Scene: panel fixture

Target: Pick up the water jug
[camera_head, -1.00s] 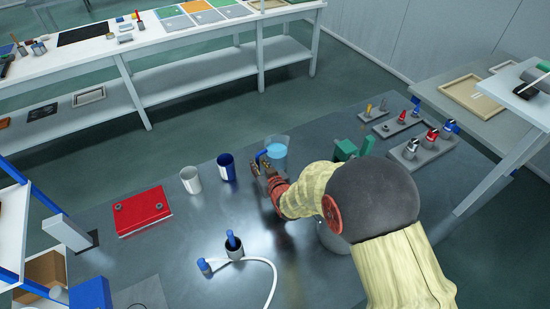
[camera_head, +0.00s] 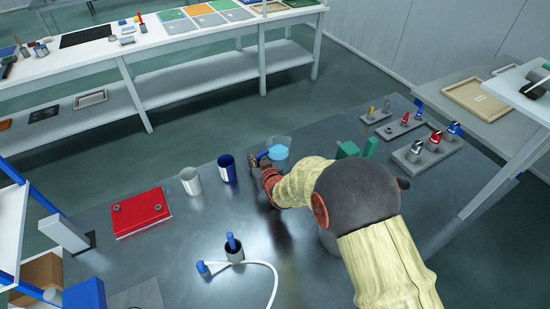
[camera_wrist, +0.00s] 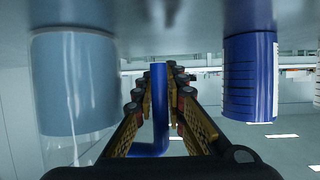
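The water jug (camera_head: 279,153) is a clear container with light blue water and a blue handle (camera_head: 262,155), standing upright on the dark grey table. In the wrist view the jug (camera_wrist: 75,95) fills the left side and appears upside down. Its blue handle (camera_wrist: 160,105) shows between the fingers of my gripper (camera_wrist: 160,90). The fingers look open, with narrow gaps on both sides of the handle. In the head view my gripper (camera_head: 258,167) is at the handle side of the jug, partly hidden by my wrist.
Green blocks (camera_head: 349,150) lie right of the jug. A white cable (camera_head: 268,264) lies in front.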

